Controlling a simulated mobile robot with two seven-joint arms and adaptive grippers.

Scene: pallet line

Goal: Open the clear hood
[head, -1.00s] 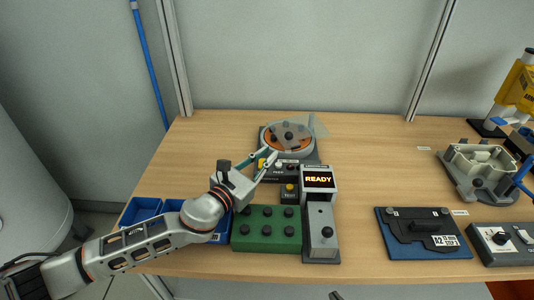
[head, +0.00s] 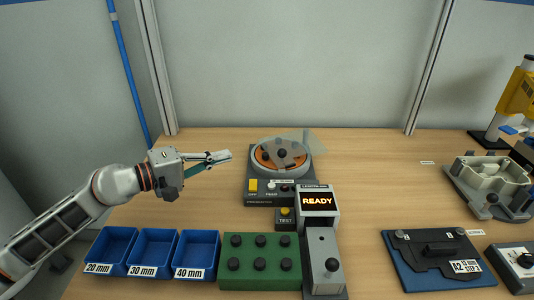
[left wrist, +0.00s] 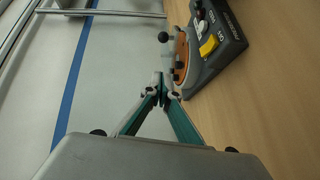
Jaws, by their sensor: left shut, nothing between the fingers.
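The clear hood (head: 304,141) is a see-through grey cover over the round device with an orange ring (head: 263,162), at the back middle of the table. Its pale panel shows over the ring and reaches out to the right; I cannot tell exactly how far it is raised. My left gripper (head: 229,156) is shut and empty, just left of the device and apart from it in the head view. In the left wrist view the shut fingertips (left wrist: 160,78) overlap the area beside the orange ring (left wrist: 181,52). My right gripper is not in view.
The device's front has a yellow switch (head: 253,185). A READY display (head: 318,201) stands in front, beside a green block with black knobs (head: 260,277). Three blue bins (head: 154,243) lie front left. A black-and-blue fixture (head: 436,252) is at right.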

